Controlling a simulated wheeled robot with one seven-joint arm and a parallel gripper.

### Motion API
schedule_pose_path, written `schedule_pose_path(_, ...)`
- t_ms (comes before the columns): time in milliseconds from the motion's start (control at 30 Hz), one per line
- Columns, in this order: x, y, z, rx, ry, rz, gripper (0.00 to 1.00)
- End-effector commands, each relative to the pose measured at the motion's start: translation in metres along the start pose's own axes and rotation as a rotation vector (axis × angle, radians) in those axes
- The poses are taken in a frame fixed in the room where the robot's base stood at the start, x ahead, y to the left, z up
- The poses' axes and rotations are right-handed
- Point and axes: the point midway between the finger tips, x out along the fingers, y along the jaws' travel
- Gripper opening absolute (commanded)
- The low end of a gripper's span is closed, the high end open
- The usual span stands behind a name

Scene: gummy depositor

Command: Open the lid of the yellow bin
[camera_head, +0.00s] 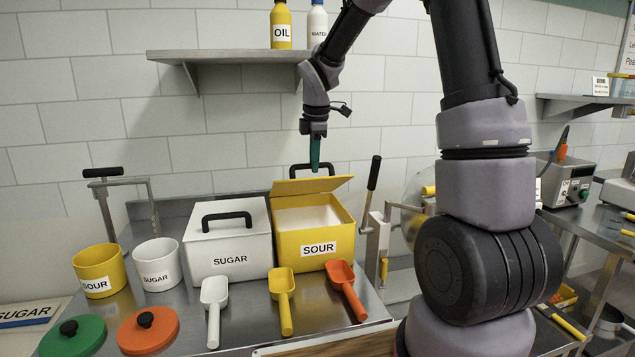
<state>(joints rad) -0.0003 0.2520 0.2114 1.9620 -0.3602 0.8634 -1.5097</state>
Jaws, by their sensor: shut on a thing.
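The yellow bin (292,250), labelled SOUR, stands at the back of the steel table. Its yellow lid (330,184) is raised at the back of the bin, and the white inside shows in front of it. The lid's black handle (302,167) sticks up. My gripper (315,163) reaches down from above and is shut on the handle. The fingertips are small here, and their exact contact is partly hidden.
A white SUGAR bin (229,260) with its lid on stands directly left. Scoops (282,290) lie in front, and a lever (373,175) stands at right. A wall shelf (230,55) holding bottles is above. Two small buckets (98,270) stand further left.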

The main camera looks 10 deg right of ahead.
Motion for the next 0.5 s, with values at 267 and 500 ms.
schedule_pose_path(267, -0.023, 0.050, 0.002, 0.000, -0.001, 0.003, 0.00)
schedule_pose_path(500, -0.031, 0.080, 0.002, 0.000, -0.002, -0.003, 0.00)
